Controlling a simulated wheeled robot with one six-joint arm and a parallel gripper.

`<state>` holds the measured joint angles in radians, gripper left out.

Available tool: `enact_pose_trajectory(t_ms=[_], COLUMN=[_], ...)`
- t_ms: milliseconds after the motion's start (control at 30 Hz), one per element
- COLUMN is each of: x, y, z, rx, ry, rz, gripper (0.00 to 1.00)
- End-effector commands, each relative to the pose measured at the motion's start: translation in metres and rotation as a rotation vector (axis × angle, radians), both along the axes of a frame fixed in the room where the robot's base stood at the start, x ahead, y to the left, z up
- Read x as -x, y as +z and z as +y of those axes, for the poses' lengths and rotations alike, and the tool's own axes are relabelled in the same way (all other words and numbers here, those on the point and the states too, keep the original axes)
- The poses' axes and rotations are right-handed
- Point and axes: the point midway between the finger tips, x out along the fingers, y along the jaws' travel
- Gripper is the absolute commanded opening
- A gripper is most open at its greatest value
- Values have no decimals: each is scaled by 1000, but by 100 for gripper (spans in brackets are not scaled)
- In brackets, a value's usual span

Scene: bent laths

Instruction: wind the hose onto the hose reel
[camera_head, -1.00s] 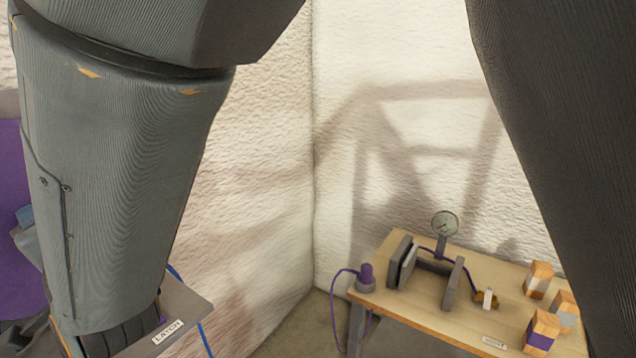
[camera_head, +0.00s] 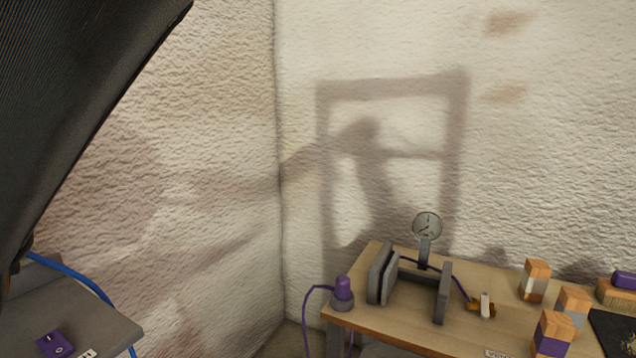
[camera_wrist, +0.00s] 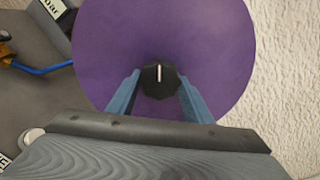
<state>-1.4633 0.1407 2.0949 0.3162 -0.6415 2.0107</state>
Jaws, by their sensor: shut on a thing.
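A large purple disc (camera_wrist: 215,40), which looks like the hose reel, fills the middle of the wrist view. A black hub knob (camera_wrist: 160,84) with a pale mark sits at its centre. The blue fingers of my gripper (camera_wrist: 160,77) are on either side of this knob, shut on it. The blue hose (camera_wrist: 42,70) runs from a brownish-yellow fitting at the left to the disc's edge. In the head view a blue hose (camera_head: 75,269) lies along the grey table at lower left. My gripper and the disc are not seen in the head view.
The grey table (camera_head: 112,325) carries a small purple switch box (camera_head: 55,344). A wooden table (camera_head: 455,335) at right holds a grey stand, a dial gauge (camera_head: 427,226), a purple-topped plug (camera_head: 343,290) and several blocks. Rough pale walls stand close behind.

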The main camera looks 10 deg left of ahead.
Motion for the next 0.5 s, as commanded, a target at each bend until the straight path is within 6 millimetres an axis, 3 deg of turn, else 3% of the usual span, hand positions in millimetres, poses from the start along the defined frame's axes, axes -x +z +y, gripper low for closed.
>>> enact_pose_trajectory(t_ms=[33,500], x=[4,14], y=[-7,-9], z=[1,4], rx=[-11,-121], ry=[8,22], rz=[36,384], gripper=[6,6])
